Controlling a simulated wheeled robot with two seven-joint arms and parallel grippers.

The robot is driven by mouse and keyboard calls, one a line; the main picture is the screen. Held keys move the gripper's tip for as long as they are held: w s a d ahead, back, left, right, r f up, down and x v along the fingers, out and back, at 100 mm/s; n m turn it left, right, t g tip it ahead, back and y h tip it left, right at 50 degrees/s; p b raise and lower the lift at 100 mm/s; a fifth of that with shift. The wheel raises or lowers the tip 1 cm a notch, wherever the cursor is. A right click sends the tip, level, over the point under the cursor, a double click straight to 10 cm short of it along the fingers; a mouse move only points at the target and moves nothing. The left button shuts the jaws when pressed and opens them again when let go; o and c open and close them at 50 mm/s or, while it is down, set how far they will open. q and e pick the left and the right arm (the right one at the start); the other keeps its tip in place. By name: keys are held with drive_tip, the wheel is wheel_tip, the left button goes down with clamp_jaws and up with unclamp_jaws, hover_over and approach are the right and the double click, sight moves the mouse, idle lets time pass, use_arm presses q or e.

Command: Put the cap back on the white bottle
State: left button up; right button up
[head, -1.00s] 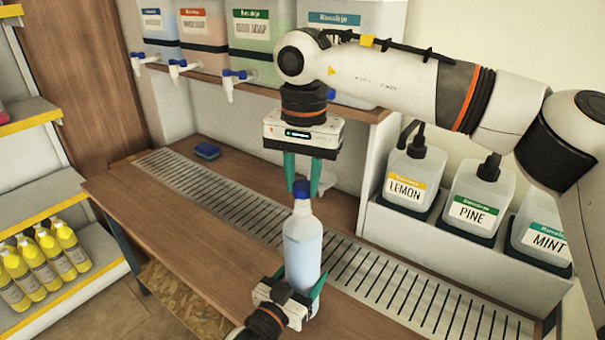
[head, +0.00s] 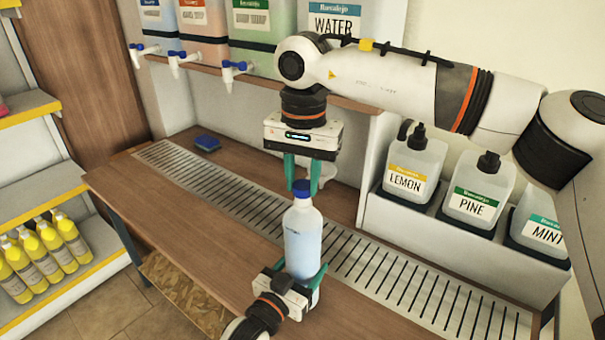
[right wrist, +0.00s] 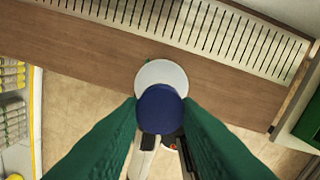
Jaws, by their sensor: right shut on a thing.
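The white bottle (head: 302,240) stands upright, with pale liquid showing in its body. My left gripper (head: 296,283) is around its lower part, one green finger on each side. The blue cap (head: 302,188) is at the top of the bottle's neck, between the green fingertips of my right gripper (head: 303,186), which points straight down. In the right wrist view the blue cap (right wrist: 162,108) sits between the fingers and overlaps the bottle's round white top (right wrist: 160,74). Whether the cap is seated on the neck or just above it I cannot tell.
A wooden counter (head: 190,235) with a slotted metal drain strip (head: 220,200) lies below. Labelled jugs (head: 410,168) stand in a white tray at right; tapped drums (head: 256,30) sit on a shelf above. Yellow bottles (head: 45,255) are at left.

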drive_tip(key=shift+f, duration=0.55)
